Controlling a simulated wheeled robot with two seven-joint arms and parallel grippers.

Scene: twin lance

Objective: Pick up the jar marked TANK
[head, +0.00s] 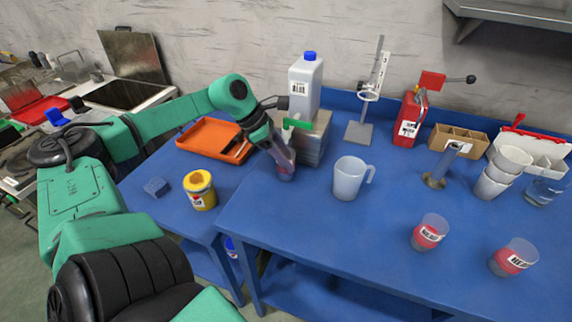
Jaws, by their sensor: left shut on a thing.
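My left gripper (281,151) reaches over the back left of the blue table and points downward. It is shut on a clear jar (286,173) with a reddish content low in it. The gripper covers much of this jar, and I cannot read any mark on it. I cannot tell whether the jar touches the table. Two similar clear jars with red content and white labels stand at the front right, one nearer the middle (429,234) and one further right (513,258). I cannot read TANK on either. My right gripper is not in view.
A grey block (314,143) and a white bottle with a blue cap (306,82) stand close behind my left gripper. A white pitcher (348,179) stands to its right. An orange tray (205,134) and a yellow pot (200,190) are left. The front middle is clear.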

